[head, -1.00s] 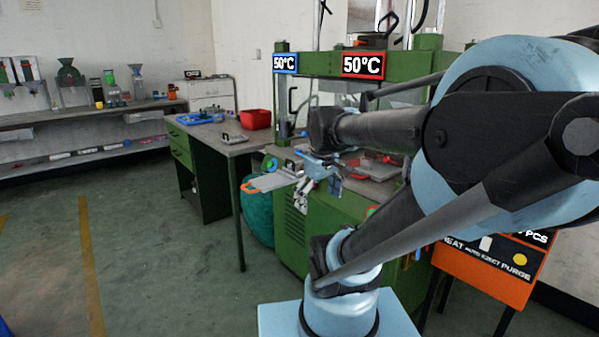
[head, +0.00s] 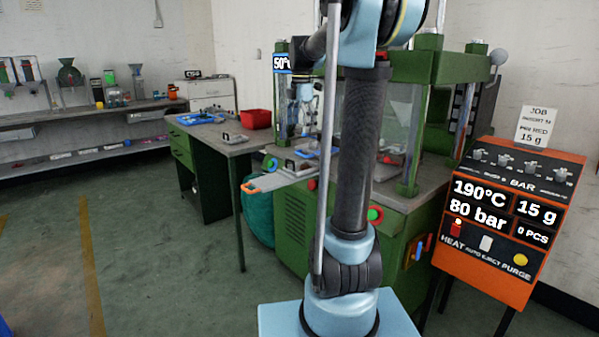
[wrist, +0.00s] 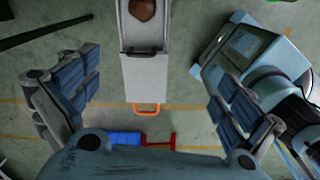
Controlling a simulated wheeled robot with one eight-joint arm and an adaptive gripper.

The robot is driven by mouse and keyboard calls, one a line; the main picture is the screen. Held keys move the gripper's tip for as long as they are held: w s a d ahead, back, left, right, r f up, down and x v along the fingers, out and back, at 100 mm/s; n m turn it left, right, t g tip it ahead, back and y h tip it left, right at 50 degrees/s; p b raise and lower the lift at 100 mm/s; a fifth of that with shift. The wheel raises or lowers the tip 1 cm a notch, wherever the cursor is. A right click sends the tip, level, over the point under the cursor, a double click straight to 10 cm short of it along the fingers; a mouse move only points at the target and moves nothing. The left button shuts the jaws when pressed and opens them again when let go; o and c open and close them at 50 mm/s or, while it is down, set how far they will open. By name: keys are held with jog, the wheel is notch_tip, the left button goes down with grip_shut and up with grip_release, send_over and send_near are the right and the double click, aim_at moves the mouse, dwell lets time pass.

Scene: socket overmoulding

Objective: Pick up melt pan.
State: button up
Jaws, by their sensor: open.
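I cannot tell for sure which thing is the melt pan. In the wrist view, a long pale grey tray (wrist: 145,80) with an orange handle (wrist: 147,108) lies below my gripper (wrist: 157,95). A narrower grey piece with a brown lump (wrist: 142,9) and a dark bar lies at its far end, cut off by the top edge. My gripper is open, with nothing between its fingers. In the head view, my gripper (head: 303,92) hangs above the press table, and the tray (head: 272,180) with its orange handle sticks out from the press's left side.
A green press (head: 412,150) stands behind my arm. An orange control box (head: 510,225) stands at right. A green workbench (head: 222,132) at left holds a red bin (head: 257,119) and a grey piece with a dark handle (head: 235,139). Floor at left is clear.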

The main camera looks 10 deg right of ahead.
aim_at(298, 171)
jog(key=w+n, duration=0.2)
jog(key=w, duration=0.2)
notch_tip(298, 171, down, 16)
jog(key=shift+w+a+f, duration=0.1)
jog(key=shift+a+f, duration=0.05)
jog(key=shift+f, duration=0.1)
dwell(0.6)
jog(key=c, duration=1.3)
